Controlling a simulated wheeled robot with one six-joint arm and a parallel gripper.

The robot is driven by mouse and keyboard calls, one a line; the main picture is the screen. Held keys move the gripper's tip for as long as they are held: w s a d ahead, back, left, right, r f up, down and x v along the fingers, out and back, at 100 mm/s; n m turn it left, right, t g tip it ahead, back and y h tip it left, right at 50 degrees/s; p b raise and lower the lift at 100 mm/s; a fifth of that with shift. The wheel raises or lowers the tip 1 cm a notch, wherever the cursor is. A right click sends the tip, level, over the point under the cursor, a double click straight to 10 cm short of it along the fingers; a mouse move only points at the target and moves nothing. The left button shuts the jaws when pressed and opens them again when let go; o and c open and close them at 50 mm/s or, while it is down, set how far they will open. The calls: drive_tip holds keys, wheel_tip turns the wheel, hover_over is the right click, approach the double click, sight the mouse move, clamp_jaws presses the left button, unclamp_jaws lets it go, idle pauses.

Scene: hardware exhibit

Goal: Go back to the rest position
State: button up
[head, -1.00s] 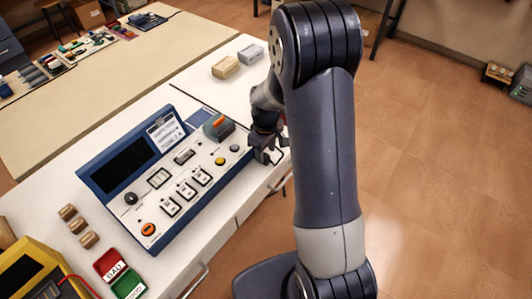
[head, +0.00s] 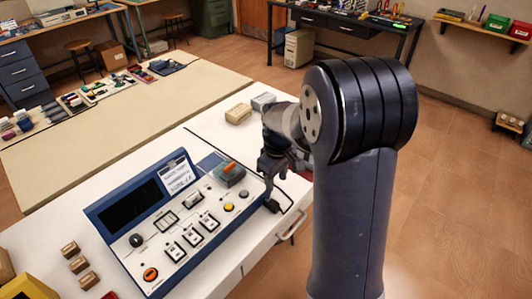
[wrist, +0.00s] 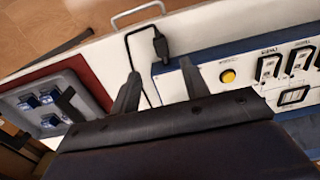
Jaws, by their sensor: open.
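My gripper (head: 276,172) is open and empty, above the right end of the blue control panel (head: 190,238). In the wrist view, its two fingers (wrist: 158,72) stand apart with the white worktop between them. The panel's yellow button (wrist: 228,76) and several white switches show to their right. A black plug on a cable (wrist: 160,45) lies beside the panel's end, beyond the fingertips. It also shows in the head view just below my gripper (head: 272,206).
A grey tray with blue pieces (wrist: 47,100) is left in the wrist view. Two small boxes (head: 238,114) stand behind the panel, and several wooden blocks (head: 79,264) lie left of it. A drawer handle (head: 291,226) juts from the bench front. Open floor (head: 460,220) is at right.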

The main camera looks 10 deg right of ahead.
sight(273, 202)
drive_tip(key=f, duration=0.3)
drive_tip(key=f+p, duration=0.1)
drive_tip(key=f, duration=0.6)
drive_tip(key=shift+w+a+f, duration=0.25)
drive_tip(key=shift+w+a, duration=0.05)
drive_tip(key=shift+w, duration=0.1)
drive_tip(key=shift+w+a+p, duration=0.4)
drive_tip(key=shift+w+a, duration=0.05)
drive_tip(key=shift+w, duration=0.15)
drive_tip(key=shift+f, duration=0.1)
